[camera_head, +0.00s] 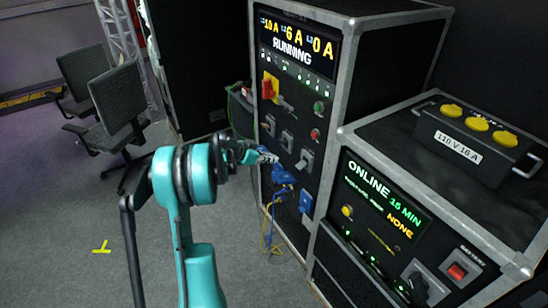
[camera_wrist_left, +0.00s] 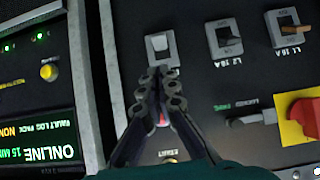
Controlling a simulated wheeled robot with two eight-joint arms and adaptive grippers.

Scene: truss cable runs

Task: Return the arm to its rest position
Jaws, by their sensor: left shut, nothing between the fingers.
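My left arm, teal and black, reaches in from the bottom of the head view. Its gripper (camera_head: 268,157) is in front of the tall power cabinet (camera_head: 333,100), near the row of breaker switches. In the left wrist view the gripper (camera_wrist_left: 158,72) has its two dark fingers together, with nothing between them. Its tips are just below a grey breaker switch (camera_wrist_left: 161,46) with a light toggle; whether they touch it cannot be told. The fingers partly hide a small round light behind them. My right gripper is not in view.
The cabinet display (camera_head: 292,48) reads RUNNING. A lower case (camera_head: 380,215) at the right reads ONLINE 15 MIN and has a yellow-capped socket box (camera_head: 478,140) on top. Blue plugs and cables (camera_head: 282,176) hang below the gripper. Office chairs (camera_head: 117,100) stand left; the floor between is open.

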